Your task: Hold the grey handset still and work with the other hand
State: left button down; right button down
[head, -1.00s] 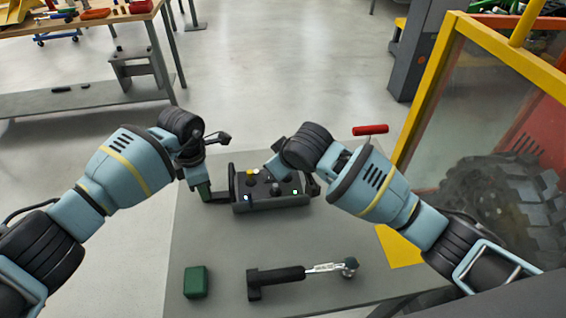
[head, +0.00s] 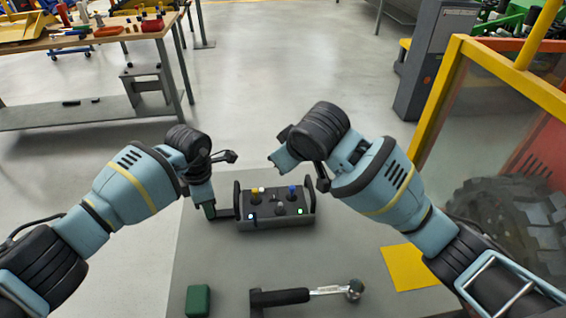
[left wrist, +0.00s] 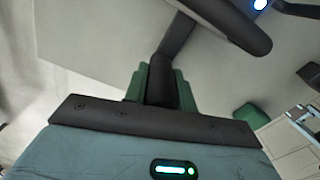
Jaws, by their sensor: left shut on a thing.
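The grey handset (head: 265,222) lies near the far edge of the grey table, a dark box with side guards, small sticks or knobs with yellow and blue tops, and lit blue-white and green lamps. My left gripper (head: 210,211) is at its left side, shut on a dark bar that runs to the handset. In the left wrist view, green finger pads (left wrist: 160,84) close around this dark bar, and part of the handset (left wrist: 232,18) shows above. My right gripper (head: 286,159) is raised above and behind the handset, apart from it; its fingertips are hidden.
A green block (head: 198,300) and a black-handled wrench-like tool (head: 300,296) lie at the table's front. A yellow patch (head: 412,267) is at the right. A yellow-framed clear guard (head: 433,110) stands beyond my right arm. A workbench (head: 120,35) stands far left.

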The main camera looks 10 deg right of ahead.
jog(key=shift+s+r, duration=0.1)
jog(key=shift+r, duration=0.2)
pick_arm(q)
jog(key=c, duration=1.1)
grip_release()
jog(key=shift+o, duration=0.2)
jog(key=shift+r, duration=0.1)
notch_tip(320, 180, up, 12)
jog(key=shift+f, duration=0.1)
